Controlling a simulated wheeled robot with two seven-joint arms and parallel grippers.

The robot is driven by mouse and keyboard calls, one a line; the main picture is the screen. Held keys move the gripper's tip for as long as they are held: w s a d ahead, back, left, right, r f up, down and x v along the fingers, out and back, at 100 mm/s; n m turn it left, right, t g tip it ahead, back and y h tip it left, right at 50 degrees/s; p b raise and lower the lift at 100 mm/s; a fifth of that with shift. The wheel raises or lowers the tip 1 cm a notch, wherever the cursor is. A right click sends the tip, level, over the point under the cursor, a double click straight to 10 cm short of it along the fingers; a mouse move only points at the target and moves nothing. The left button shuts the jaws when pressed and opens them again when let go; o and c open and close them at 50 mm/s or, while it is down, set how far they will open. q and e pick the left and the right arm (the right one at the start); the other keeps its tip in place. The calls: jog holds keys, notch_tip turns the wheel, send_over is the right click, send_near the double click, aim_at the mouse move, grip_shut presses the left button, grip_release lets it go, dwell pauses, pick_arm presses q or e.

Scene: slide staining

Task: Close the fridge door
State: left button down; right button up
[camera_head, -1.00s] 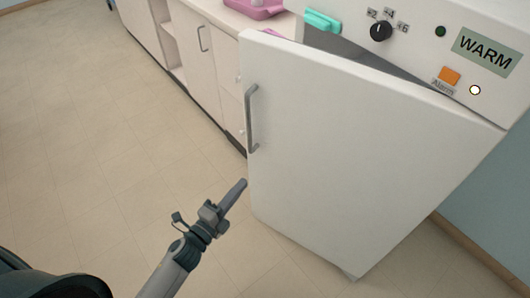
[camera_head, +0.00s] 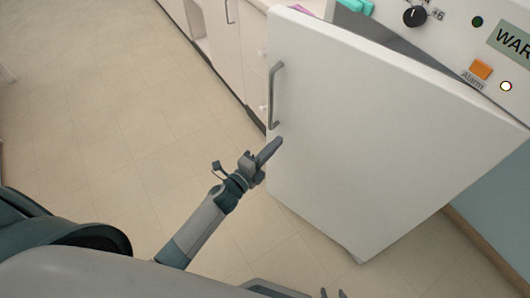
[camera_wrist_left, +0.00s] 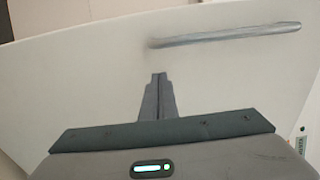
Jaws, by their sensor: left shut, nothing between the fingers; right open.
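The white fridge door (camera_head: 375,135) stands partly open in the head view, with a dark gap along its top edge below the control panel. Its grey bar handle (camera_head: 275,95) is on the left side of the door. My left gripper (camera_head: 277,145) is shut and empty, just below the handle, its tips at or very near the door's front face; I cannot tell if they touch. In the left wrist view the shut fingers (camera_wrist_left: 157,80) point at the door, with the handle (camera_wrist_left: 225,36) beyond them. Only the fingertips of my right gripper (camera_head: 333,293) show at the bottom edge.
White cabinets (camera_head: 225,50) stand to the left of the fridge. Teal and pink items lie on the counter. The tiled floor (camera_head: 90,120) on the left is clear.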

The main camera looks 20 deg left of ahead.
aim_at(291, 128)
pick_arm(q)
jog(key=shift+p+x, duration=0.35)
jog(key=shift+x, duration=2.25)
pick_arm(e)
jog(key=shift+w+a+r+t, duration=0.3)
jog(key=shift+a+r+t, duration=0.1)
jog(key=shift+r, duration=0.1)
